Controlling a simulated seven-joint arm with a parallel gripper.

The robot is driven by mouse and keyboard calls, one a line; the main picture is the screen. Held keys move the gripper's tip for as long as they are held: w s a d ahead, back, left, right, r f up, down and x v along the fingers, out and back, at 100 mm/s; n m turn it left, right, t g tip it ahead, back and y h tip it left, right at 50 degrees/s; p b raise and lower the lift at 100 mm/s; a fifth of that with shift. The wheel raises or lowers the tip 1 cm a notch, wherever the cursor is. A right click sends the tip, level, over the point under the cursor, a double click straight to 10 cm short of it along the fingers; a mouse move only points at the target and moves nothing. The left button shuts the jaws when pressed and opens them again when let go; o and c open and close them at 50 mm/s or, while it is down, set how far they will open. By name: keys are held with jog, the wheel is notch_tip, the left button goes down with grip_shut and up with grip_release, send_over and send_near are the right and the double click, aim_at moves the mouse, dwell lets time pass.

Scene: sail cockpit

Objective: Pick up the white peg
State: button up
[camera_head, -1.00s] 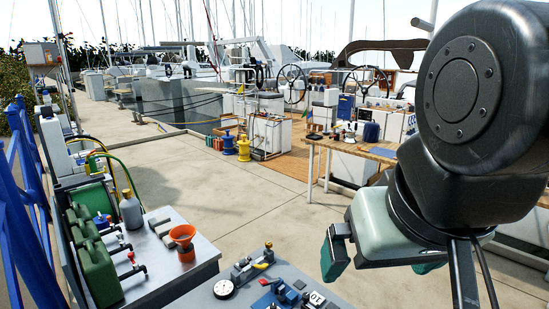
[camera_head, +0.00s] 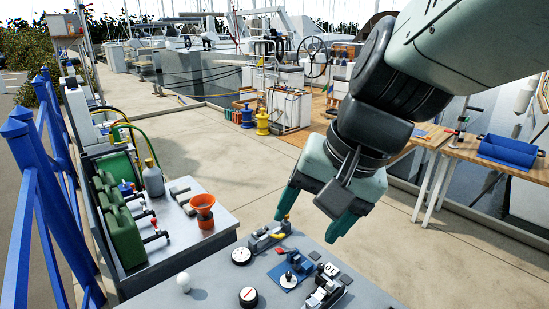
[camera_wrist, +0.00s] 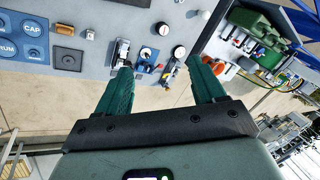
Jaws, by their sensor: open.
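A small white round-topped piece (camera_head: 183,283), likely the white peg, stands on the grey bench top (camera_head: 218,284) near its left edge. It seems to show in the wrist view (camera_wrist: 203,14) too, at the top. Its lower part is hard to make out. My gripper (camera_head: 307,228) is open and empty, tilted down above the far right part of the bench, well right of the white piece.
Two round gauges (camera_head: 241,256) (camera_head: 249,297), a blue-based fitting (camera_head: 288,279) and dark clamp-like hardware (camera_head: 325,291) crowd the bench's right part. Bench space around the white piece is clear.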

aim_at(178, 279)
jog(key=w+a+f+m+g+y, duration=0.4)
jog(key=w+a+f+m+y, duration=0.3)
jog(key=w+a+f, duration=0.55)
jog(key=w+a+f+m+t+y, duration=0.1)
jog(key=a+f+m, duration=0.2)
jog(key=f, duration=0.4)
jog(key=w+a+f+m+t+y, duration=0.1)
jog(key=a+f+m, duration=0.3)
jog(key=f, duration=0.4)
jog(key=w+a+f+m+t, duration=0.1)
jog(key=a+f+m, duration=0.3)
jog(key=f, duration=0.3)
jog(key=shift+w+a+f+m+y, duration=0.1)
jog(key=shift+f+m+y, duration=0.1)
jog(key=shift+m+y, duration=0.35)
jog(key=x, duration=0.4)
jog(key=shift+a+f, duration=0.25)
jog(key=shift+a, duration=0.05)
jog(key=shift+f+x, duration=0.1)
jog(key=shift+x, duration=1.35)
jog(key=shift+f+x, duration=0.15)
jog(key=shift+x, duration=1.35)
jog(key=shift+w+d, duration=0.15)
jog(key=c, duration=1.1)
